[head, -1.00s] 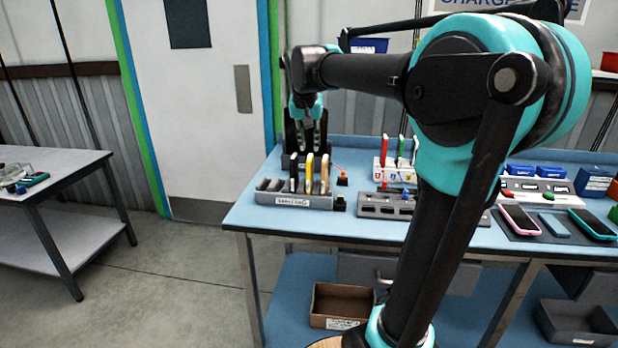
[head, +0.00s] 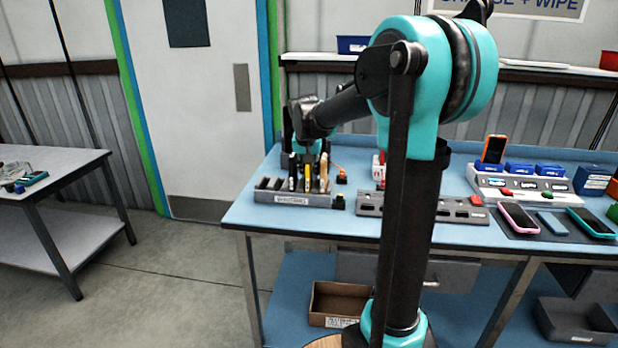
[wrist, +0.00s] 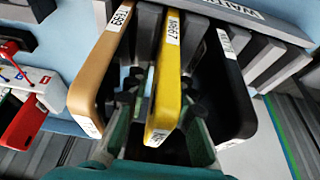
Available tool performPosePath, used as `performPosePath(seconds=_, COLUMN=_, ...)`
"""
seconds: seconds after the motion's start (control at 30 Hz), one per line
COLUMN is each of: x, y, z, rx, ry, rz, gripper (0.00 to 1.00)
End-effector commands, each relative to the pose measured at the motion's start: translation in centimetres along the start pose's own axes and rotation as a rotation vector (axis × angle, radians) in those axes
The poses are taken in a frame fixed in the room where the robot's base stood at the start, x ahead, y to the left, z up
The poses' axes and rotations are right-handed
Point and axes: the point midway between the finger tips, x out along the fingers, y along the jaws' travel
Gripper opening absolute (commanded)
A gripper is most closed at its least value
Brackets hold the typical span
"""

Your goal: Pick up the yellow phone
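The yellow phone (wrist: 164,90) stands on edge in a slot of the grey rack, between a tan phone (wrist: 104,75) and a black phone (wrist: 232,85). In the head view the yellow phone (head: 308,174) shows in the rack (head: 292,199) at the table's left end. My gripper (wrist: 160,125) is open. Its fingers reach down on either side of the yellow phone, with small gaps visible between them and it. In the head view my gripper (head: 307,152) is over the rack, partly hidden by my wrist.
The tan and black phones stand close outside my fingers. Empty rack slots lie to the left in the head view. A red phone (wrist: 24,122) stands in another holder nearby. An orange phone (head: 493,149) and a pink phone (head: 518,218) are farther right.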

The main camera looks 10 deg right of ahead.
Motion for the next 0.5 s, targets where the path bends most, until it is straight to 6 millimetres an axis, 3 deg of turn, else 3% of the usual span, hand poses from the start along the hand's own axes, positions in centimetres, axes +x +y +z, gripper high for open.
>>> performPosePath(seconds=0.3, x=0.68, y=0.02, z=0.01, rx=0.0, ry=0.0, rz=0.0, gripper=0.23)
performPosePath(seconds=0.5, x=0.66, y=0.02, z=0.01, rx=0.0, ry=0.0, rz=0.0, gripper=0.0)
